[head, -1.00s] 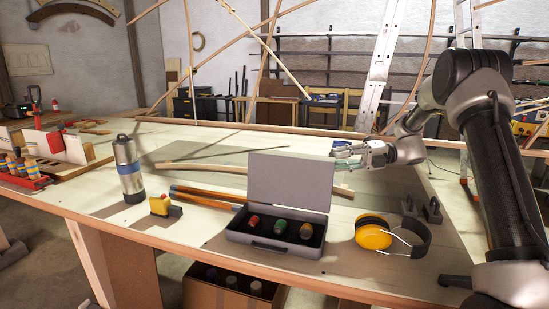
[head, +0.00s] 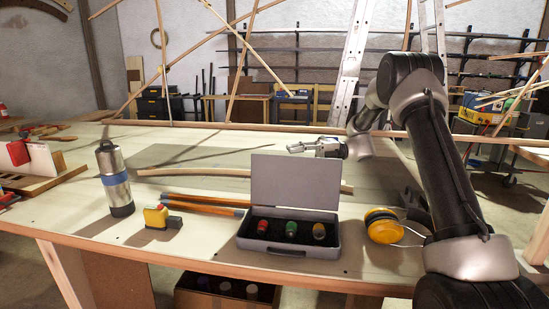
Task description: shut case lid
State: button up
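The grey case (head: 290,247) stands near the front edge of the workbench, its front facing me. Its lid (head: 295,182) is up, roughly upright at the back. Inside the case lie items with red, green and brown ends on dark lining. My gripper (head: 292,148) is behind and above the lid, pointing left, apart from it. It looks empty; its fingers are too small to tell whether they are open.
Yellow ear muffs (head: 382,226) lie right of the case. A tape measure (head: 158,216), a steel flask (head: 115,180) and pencil-like rods (head: 203,203) are to the left. A bent lath (head: 195,171) runs behind the lid. An open box (head: 225,290) stands below the bench edge.

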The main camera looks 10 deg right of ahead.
aim_at(279, 157)
jog(key=a, duration=0.5)
jog(key=shift+s+a, duration=0.25)
grip_shut()
